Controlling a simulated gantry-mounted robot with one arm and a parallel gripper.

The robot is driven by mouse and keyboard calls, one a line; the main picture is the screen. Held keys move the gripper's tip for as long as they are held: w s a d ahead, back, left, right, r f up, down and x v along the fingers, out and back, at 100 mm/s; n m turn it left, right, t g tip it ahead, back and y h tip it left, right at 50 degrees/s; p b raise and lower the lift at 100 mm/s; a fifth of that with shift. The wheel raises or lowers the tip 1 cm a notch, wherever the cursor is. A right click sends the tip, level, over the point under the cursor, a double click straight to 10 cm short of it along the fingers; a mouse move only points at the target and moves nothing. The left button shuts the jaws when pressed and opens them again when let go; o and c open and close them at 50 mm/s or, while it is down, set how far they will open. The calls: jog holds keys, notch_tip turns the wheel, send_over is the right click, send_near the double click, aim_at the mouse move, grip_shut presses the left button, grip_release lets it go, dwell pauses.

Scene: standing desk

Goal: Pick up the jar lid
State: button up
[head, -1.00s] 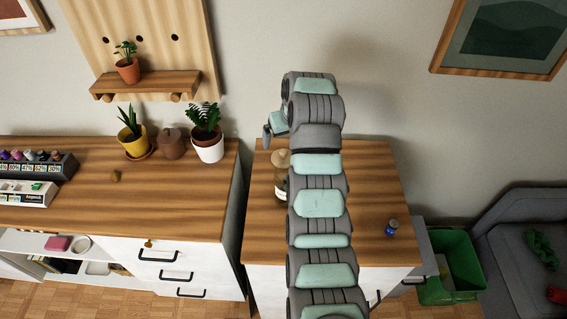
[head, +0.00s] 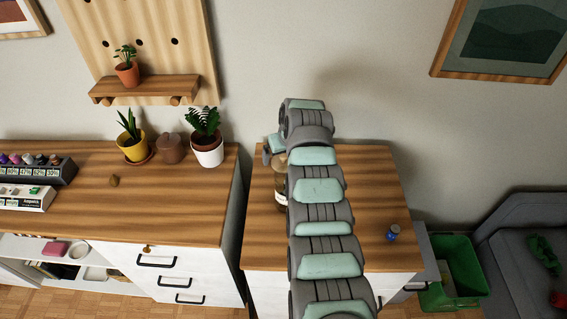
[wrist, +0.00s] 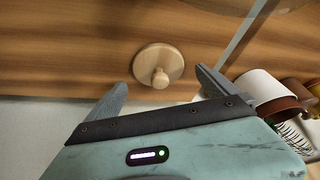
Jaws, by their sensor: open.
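The jar lid (wrist: 170,60) is a round pale wooden disc with a knob on top, seen from above in the wrist view. A brown jar with a pale label (head: 280,181) stands on the right-hand cabinet, partly behind my arm. My gripper (wrist: 161,77) is open and empty. Its two fingers lie to either side of the lid's knob in the wrist view; the remaining height above the lid is hard to judge. The gripper also shows in the head view (head: 270,153).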

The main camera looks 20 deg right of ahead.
jog(key=shift+w+f, duration=0.2)
jog(key=shift+f, duration=0.35)
jog(key=shift+c, duration=0.5)
jog(key=c, duration=1.3)
